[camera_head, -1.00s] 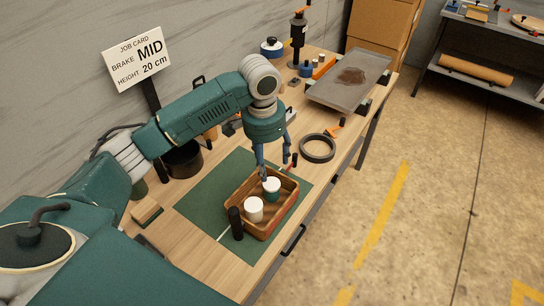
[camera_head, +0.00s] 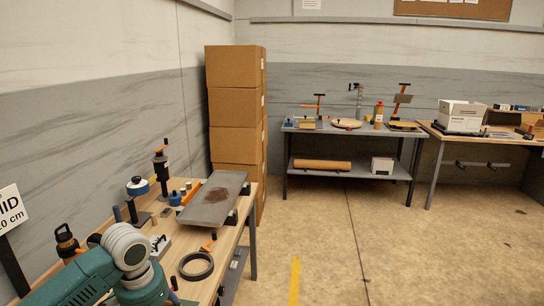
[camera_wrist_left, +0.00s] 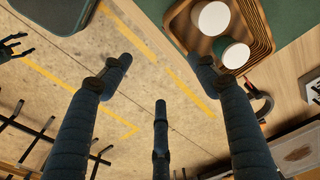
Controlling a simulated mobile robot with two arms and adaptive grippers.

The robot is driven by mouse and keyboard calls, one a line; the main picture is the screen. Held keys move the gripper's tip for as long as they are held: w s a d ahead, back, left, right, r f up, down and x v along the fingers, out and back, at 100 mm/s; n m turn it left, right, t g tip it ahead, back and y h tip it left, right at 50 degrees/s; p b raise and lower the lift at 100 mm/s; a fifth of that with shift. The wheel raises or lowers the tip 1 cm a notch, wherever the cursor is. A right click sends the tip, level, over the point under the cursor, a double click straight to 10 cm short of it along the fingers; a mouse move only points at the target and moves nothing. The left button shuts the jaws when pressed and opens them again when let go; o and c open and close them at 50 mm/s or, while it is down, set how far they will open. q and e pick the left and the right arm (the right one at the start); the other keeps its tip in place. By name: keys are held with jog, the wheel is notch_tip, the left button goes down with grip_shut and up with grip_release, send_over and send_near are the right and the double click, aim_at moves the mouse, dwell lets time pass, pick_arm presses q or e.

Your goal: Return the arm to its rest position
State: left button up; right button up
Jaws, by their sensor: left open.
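My left arm (camera_head: 128,262) shows in the head view at the lower left, over the near end of the workbench. Its gripper is below that picture's edge. In the left wrist view my left gripper (camera_wrist_left: 158,100) is open, its fingers spread with nothing between them. The floor shows behind them. The wooden basket (camera_wrist_left: 172,28) with two white-topped containers (camera_wrist_left: 212,18) is at the upper right, beyond one fingertip. A dark fingered shape (camera_wrist_left: 12,45) at the left edge looks like my right gripper; its opening is unclear.
The workbench holds a grey tray (camera_head: 205,208) with a brown stain, a black ring (camera_head: 196,266) and several tools. Stacked cardboard boxes (camera_head: 235,100) stand behind it. A grey shelf table (camera_head: 350,135) is farther back. The floor on the right is clear.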

pick_arm(q)
jog(key=s+d+f+m+t+h, duration=0.2)
jog(key=s+d+f, duration=1)
jog(key=s+d, duration=0.1)
jog(key=s+a+n+y, duration=0.1)
jog(key=s+a+n, duration=0.1)
jog(key=s+a, duration=0.35)
jog(key=s+a+n+y, duration=0.1)
jog(key=s+a+n, duration=0.1)
jog(key=s, duration=0.6)
notch_tip(320, 180, down, 28)
jog(key=s+b, duration=0.2)
jog(key=s+a+f+g, duration=0.2)
jog(key=s+f, duration=1.4)
jog(key=f, duration=0.1)
jog(key=shift+s+a+f+m+b, duration=0.3)
jog(key=shift+s+a+f+b, duration=0.05)
jog(key=shift+s+a, duration=0.05)
pick_arm(e)
jog(key=w+a+f, duration=0.2)
jog(key=w, duration=0.1)
jog(key=shift+f, duration=0.35)
